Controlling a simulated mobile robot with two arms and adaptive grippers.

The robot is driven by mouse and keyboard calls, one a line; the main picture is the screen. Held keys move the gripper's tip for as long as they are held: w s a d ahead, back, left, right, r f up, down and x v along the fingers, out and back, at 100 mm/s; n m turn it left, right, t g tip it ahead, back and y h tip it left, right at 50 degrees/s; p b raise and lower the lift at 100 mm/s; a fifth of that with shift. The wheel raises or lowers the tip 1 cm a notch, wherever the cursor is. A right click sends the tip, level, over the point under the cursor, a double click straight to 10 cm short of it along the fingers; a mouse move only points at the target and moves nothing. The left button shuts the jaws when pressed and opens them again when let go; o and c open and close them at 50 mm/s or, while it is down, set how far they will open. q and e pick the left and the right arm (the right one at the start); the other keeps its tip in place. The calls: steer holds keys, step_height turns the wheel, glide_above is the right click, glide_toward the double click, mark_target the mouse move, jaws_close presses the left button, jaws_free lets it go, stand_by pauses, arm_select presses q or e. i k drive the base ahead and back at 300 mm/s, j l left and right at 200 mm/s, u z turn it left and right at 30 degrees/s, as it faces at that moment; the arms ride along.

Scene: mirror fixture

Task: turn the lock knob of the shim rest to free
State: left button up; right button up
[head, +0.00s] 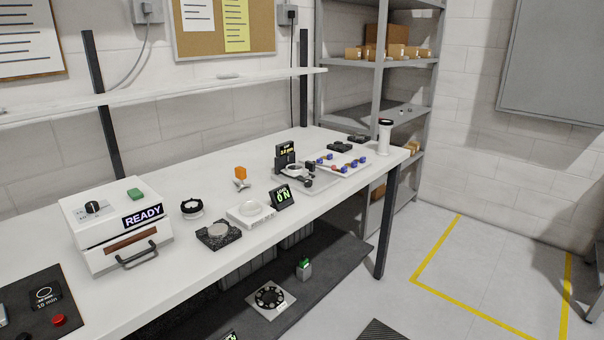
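Neither of my grippers is in view. A mirror fixture with a grey base plate (313,186) stands toward the far end of the white bench, with a dark upright block and a small lit display (287,149) behind it. Small dark and light parts sit on the plate, too small to tell apart.
A white box reading READY (142,215) stands at the bench's left. A black ring part (191,208), dark stone block (218,235), white scale (250,214) and tilted display (283,196) line the front. A tray (347,169) with blue and red pieces lies beyond the fixture.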

mark_target(308, 182)
steer(key=i+u, duration=0.1)
steer(key=i, duration=0.55)
steer(key=i+l+u, duration=0.15)
steer(key=i, duration=0.45)
